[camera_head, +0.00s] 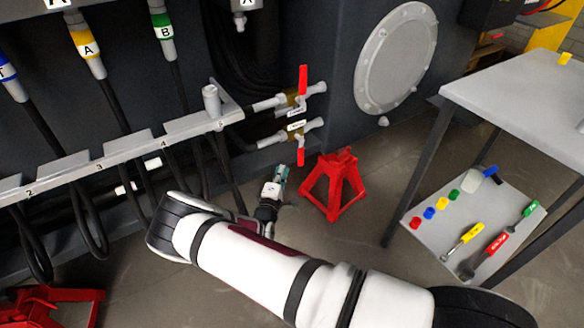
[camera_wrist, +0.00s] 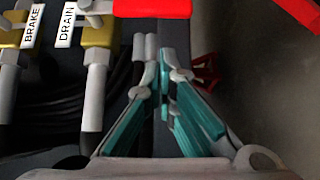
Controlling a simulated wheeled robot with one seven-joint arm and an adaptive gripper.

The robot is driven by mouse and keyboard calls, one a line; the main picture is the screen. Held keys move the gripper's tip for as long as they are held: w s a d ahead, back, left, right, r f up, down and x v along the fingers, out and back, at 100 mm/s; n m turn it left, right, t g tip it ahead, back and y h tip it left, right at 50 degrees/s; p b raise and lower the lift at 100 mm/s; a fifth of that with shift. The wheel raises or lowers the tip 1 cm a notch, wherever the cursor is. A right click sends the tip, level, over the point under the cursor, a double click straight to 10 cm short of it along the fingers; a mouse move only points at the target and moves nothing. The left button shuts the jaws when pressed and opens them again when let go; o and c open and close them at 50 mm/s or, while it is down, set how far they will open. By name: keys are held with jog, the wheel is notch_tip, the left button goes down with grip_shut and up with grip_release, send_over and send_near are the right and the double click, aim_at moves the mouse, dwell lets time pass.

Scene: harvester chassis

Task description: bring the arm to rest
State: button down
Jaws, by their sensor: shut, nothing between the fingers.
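My gripper (camera_head: 281,174) is at the end of my white arm, in front of the chassis, below the two valves and left of the red jack stand. In the wrist view my gripper (camera_wrist: 164,72) has its teal fingers together, with nothing between them. The upper valve has a red handle (camera_head: 303,80) pointing up. The lower valve has a red handle (camera_head: 300,151) pointing down. The wrist view shows labels reading BRAKE (camera_wrist: 32,26) and DRAIN (camera_wrist: 67,27), and a red handle (camera_wrist: 152,8) just beyond the fingertips. My gripper appears apart from it.
A red jack stand (camera_head: 335,186) stands on the floor right of my gripper. A grey table (camera_head: 520,95) with a lower shelf (camera_head: 428,240) of tools and coloured caps is at the right. A rail (camera_head: 110,153) with hoses runs along the chassis at the left.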

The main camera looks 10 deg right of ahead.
jog(key=p+v, duration=0.2)
jog(key=v, duration=0.7)
jog(key=s+d+r+m+g+h, duration=0.1)
jog(key=d+r+m+g+h, duration=0.3)
jog(key=r, duration=0.5)
jog(key=s+d+r+m+g+h, duration=0.1)
jog(key=d+r+m+g+h, duration=0.25)
jog(key=r, duration=0.55)
jog(key=s+d+r+m+g+y, duration=0.3)
jog(key=s+d+r+m+g, duration=0.45)
jog(key=s+r, duration=0.5)
jog(key=s+d+r+g+y, duration=0.1)
jog(key=s+r+g+y, duration=0.15)
jog(key=s+r, duration=0.4)
jog(key=s+r+g+y, duration=0.1)
jog(key=s+r+y, duration=0.3)
jog(key=s, duration=0.5)
jog(key=s+a+r+n+t+y, duration=0.1)
jog(key=s+a+y, duration=0.25)
jog(key=s, duration=0.35)
jog(key=s+a+r+n+t+y, duration=0.1)
jog(key=s+a+t+y, duration=0.2)
jog(key=s, duration=0.5)
notch_tip(320, 180, up, 28)
jog(key=t+p, duration=0.2)
jog(key=p, duration=2.5)
jog(key=shift+w+a+r, duration=0.15)
jog(key=shift+w+a, duration=0.05)
jog(key=shift+w, duration=0.1)
